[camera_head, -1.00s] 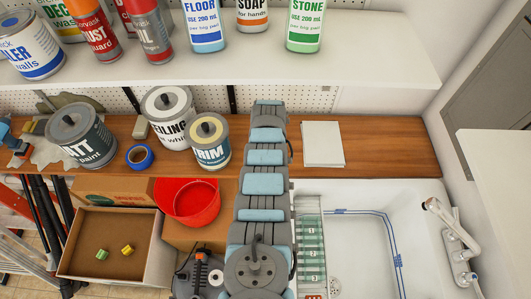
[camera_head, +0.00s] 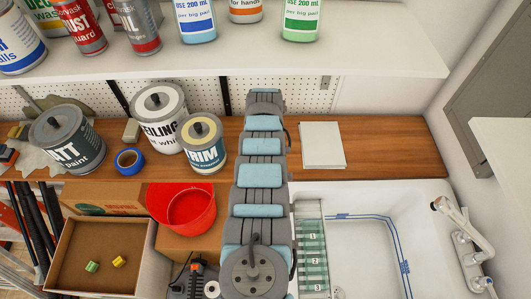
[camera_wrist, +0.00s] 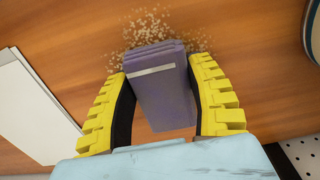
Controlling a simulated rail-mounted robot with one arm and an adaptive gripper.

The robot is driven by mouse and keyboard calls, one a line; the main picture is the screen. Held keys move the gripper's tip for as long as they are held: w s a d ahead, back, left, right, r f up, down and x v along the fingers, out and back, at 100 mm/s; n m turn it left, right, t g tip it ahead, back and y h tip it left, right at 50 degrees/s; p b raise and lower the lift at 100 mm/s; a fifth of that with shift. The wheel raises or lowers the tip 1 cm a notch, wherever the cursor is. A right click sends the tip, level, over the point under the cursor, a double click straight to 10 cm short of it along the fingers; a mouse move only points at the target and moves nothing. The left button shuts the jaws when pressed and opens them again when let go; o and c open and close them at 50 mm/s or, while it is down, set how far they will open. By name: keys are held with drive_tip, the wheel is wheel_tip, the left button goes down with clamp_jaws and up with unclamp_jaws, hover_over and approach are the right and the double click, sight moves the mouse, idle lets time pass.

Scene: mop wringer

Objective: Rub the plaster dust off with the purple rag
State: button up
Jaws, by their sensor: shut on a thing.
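The purple rag (camera_wrist: 165,98) is a folded pad with a pale stripe, held between the yellow fingers of my gripper (camera_wrist: 160,92) in the wrist view. My gripper is shut on it. Plaster dust (camera_wrist: 152,28) shows as pale specks on the brown wooden counter (camera_wrist: 240,35), around the far end of the rag and to both sides of it. The rag's far end overlaps the dust patch; whether it presses on the wood is hard to tell. In the head view my arm hides the gripper, rag and dust.
A white paper stack (camera_head: 322,145) lies right of my arm. Paint cans (camera_head: 203,143) and blue tape (camera_head: 129,161) stand to the left. A sink (camera_head: 400,195) is at front right, a red bucket (camera_head: 188,208) at front left. A shelf of bottles (camera_head: 300,20) hangs above.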

drive_tip(key=shift+w+f+b, duration=0.25)
drive_tip(key=shift+w+b, duration=0.15)
drive_tip(key=shift+b, duration=1)
drive_tip(key=w+b, duration=0.1)
drive_tip(key=b, duration=0.6)
drive_tip(key=shift+w, duration=0.3)
drive_tip(key=shift+d+r, duration=0.1)
drive_tip(key=shift+r, duration=0.05)
drive_tip(key=shift+d, duration=0.8)
drive_tip(key=shift+s+r+p, duration=0.1)
drive_tip(key=shift+p, duration=0.5)
drive_tip(key=s+p, duration=0.1)
drive_tip(key=p, duration=0.4)
drive_tip(key=shift+a, duration=0.1)
drive_tip(key=shift+s+f+p, duration=0.2)
drive_tip(key=shift+s+p, duration=0.5)
drive_tip(key=shift+p, duration=1.1)
drive_tip(key=shift+s+r+p, duration=0.15)
drive_tip(key=shift+s+p, duration=0.05)
drive_tip(key=shift+p, duration=0.6)
